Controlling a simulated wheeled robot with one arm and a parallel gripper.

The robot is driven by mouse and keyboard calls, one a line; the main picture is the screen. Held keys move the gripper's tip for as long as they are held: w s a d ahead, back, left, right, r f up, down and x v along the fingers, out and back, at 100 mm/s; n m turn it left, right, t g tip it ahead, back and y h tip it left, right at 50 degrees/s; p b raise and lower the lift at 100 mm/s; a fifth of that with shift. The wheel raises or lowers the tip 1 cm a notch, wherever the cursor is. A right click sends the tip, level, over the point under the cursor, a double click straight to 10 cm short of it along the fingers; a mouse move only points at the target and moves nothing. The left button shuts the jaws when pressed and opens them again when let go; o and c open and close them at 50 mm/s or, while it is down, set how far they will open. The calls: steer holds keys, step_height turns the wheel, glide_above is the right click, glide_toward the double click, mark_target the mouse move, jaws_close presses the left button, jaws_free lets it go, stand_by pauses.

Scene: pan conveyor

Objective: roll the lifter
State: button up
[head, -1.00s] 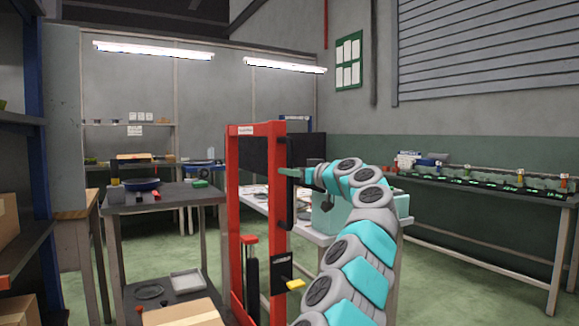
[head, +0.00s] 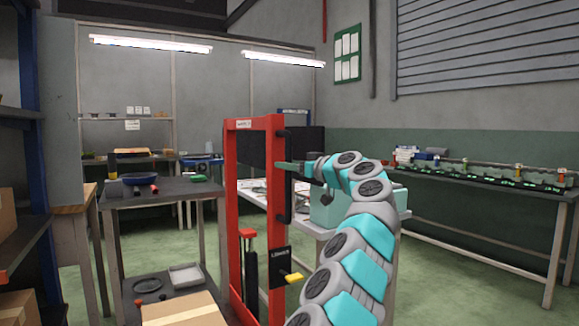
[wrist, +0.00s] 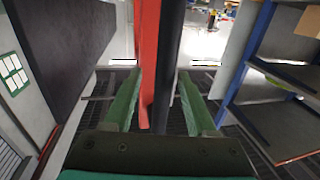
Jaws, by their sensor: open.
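The lifter is a tall red frame (head: 233,215) standing upright in the middle of the head view, with a dark panel and a yellow lever (head: 293,277) low on it. Its black vertical handle bar (head: 289,204) runs along the right-hand red post. My gripper (head: 287,166) is at the upper part of this bar. In the wrist view, its green fingers (wrist: 160,78) are open on either side of the dark handle bar (wrist: 167,60), with the red post (wrist: 147,55) just beyond. I cannot tell whether the fingers touch the bar.
A dark workbench (head: 165,200) with a blue pan and tools stands left of the lifter. A cardboard box (head: 185,310) is low in front. A shelf (head: 22,240) borders the left. A long table (head: 480,190) lines the right wall. Green floor shows between them.

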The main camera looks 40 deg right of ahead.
steer(key=s+b, duration=0.3)
steer(key=s, duration=0.4)
steer(key=shift+s+a, duration=0.15)
steer(key=shift+s, duration=0.1)
stand_by(0.3)
